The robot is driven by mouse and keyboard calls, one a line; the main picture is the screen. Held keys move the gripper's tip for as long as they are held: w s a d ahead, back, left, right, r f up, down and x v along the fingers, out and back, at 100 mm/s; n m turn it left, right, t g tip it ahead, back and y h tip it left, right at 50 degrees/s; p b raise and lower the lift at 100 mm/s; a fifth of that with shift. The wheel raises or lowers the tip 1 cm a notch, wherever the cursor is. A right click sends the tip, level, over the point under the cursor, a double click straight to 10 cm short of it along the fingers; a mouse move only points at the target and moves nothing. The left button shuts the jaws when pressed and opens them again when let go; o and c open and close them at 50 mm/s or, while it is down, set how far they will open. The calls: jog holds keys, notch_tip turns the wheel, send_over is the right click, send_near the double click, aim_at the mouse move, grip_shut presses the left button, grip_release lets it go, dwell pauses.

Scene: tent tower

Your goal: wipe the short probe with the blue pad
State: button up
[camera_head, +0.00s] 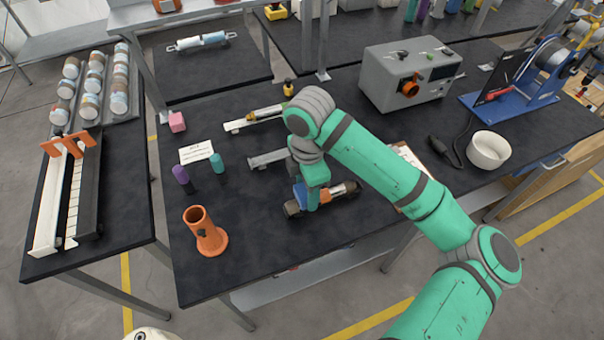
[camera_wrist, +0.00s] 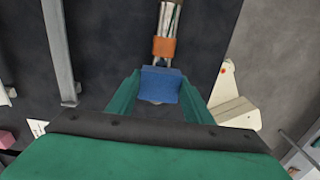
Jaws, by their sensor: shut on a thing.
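My gripper (camera_head: 312,203) points down over the middle of the near table in the head view. In the wrist view my gripper (camera_wrist: 160,90) is shut on the blue pad (camera_wrist: 161,84), which sits between the fingertips. Just beyond the pad is a slim metal item with an orange band (camera_wrist: 164,47); I cannot tell whether they touch. I cannot tell for sure which thing is the short probe.
A purple-topped cylinder (camera_head: 181,175), a teal cylinder (camera_head: 217,163) and an orange holder (camera_head: 203,230) stand at the left. A grey instrument box (camera_head: 412,75) and a white bowl (camera_head: 488,150) stand at the right.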

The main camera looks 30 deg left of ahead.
aim_at(306, 191)
jog(key=shift+s+a+r, duration=0.1)
jog(key=shift+s, duration=0.1)
notch_tip(306, 191, up, 6)
jog(key=shift+w+r, duration=0.2)
jog(key=shift+r, duration=0.9)
jog(key=shift+s, duration=0.15)
